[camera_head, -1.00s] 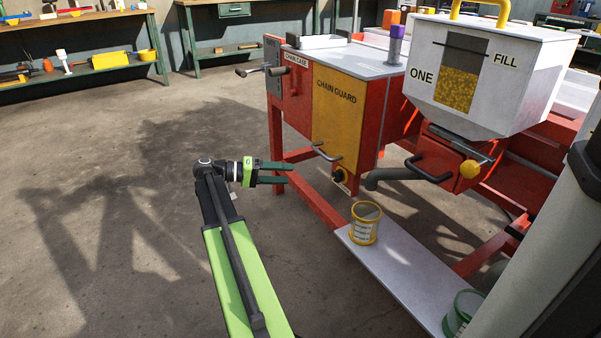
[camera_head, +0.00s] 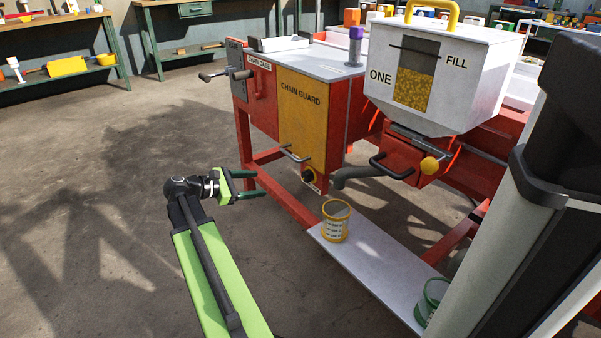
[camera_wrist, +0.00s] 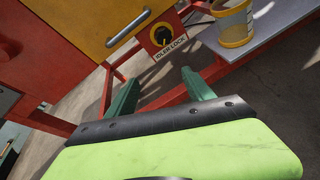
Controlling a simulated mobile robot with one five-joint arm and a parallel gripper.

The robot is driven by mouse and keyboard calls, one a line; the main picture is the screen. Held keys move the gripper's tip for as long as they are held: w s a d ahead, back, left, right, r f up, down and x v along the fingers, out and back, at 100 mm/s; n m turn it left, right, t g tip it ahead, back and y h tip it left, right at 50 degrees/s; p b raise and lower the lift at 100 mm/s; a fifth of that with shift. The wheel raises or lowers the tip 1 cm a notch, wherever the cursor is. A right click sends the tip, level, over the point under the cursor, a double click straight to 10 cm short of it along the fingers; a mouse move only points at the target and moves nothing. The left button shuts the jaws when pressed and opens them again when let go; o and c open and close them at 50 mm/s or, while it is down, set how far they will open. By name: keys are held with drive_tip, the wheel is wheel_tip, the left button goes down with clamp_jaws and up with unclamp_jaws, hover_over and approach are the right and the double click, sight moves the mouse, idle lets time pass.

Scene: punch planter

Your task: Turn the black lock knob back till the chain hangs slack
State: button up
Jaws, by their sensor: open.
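The black lock knob (camera_head: 308,175) sits low on the red machine, under the yellow chain guard panel (camera_head: 303,115). In the wrist view the knob (camera_wrist: 162,35) is a black disc with a yellow mark, above a label reading IDLER LOCK. My gripper (camera_head: 255,184) is in front of the machine, left of the knob and apart from it. Its two green fingers (camera_wrist: 162,88) are spread and empty, pointing towards the machine below the knob in the wrist view. The chain is not visible; the closed guard may hide it.
A bar handle (camera_head: 294,154) sticks out at the guard's lower edge. A grey spout (camera_head: 358,174) is right of the knob. A yellow-rimmed pail (camera_head: 335,222) stands on a low white board (camera_head: 375,268). A hopper (camera_head: 440,85) is above. Open floor lies left.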

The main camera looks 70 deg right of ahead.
drive_tip(key=s+a+r+n+t+p, duration=0.1)
drive_tip(key=s+a+r+n+p, duration=0.2)
drive_tip(key=s+r+n+p, duration=0.15)
drive_tip(key=b, duration=0.6)
approach(305, 177)
drive_tip(key=x, duration=0.7)
drive_tip(key=shift+s+d+f, duration=0.1)
drive_tip(key=shift+d+f, duration=0.15)
drive_tip(key=shift+d, duration=0.1)
drive_tip(key=shift+s+d, duration=0.3)
drive_tip(key=shift+d, duration=0.15)
clamp_jaws()
drive_tip(key=shift+f+n, duration=0.1)
drive_tip(key=shift+n, duration=0.15)
